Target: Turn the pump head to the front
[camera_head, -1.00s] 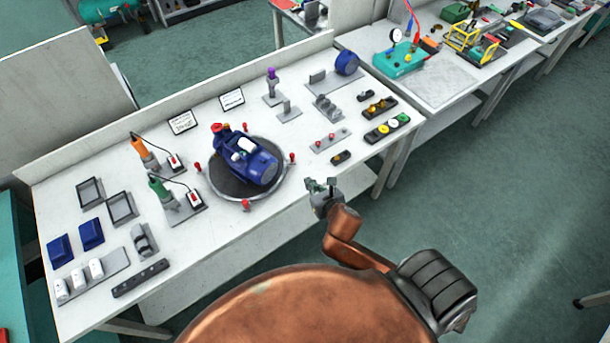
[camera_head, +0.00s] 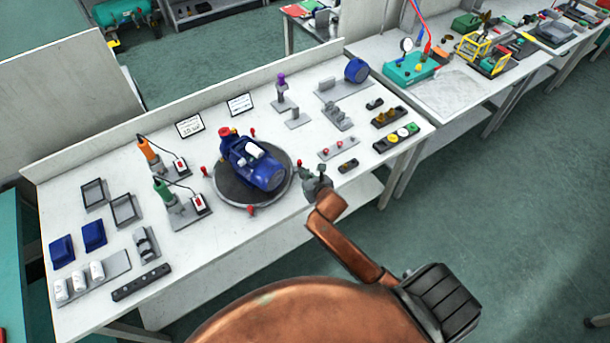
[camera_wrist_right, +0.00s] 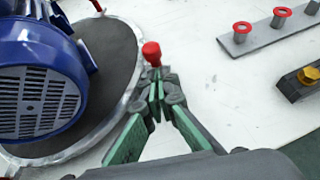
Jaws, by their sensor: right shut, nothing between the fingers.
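The blue pump (camera_head: 255,165), with a red cap and a white box on top, sits on a dark round turntable (camera_head: 228,190). Its red cap end points to the back left and its finned motor end to the front right. Red knobs stand around the turntable's rim, one at the front (camera_head: 251,210) and one at the left (camera_head: 204,170). My right gripper (camera_wrist_right: 158,92) is shut and empty at the right rim. The right red knob (camera_wrist_right: 151,50) stands just beyond its fingertips; I cannot tell whether they touch. The motor's grille (camera_wrist_right: 38,100) shows in the wrist view. My left gripper is not in view.
A plate with small red-topped fittings (camera_wrist_right: 262,35) and a dark block with a brass fitting (camera_wrist_right: 302,82) lie right of the gripper. Corded tools (camera_head: 172,197) stand left of the turntable. The table front (camera_head: 225,235) is clear.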

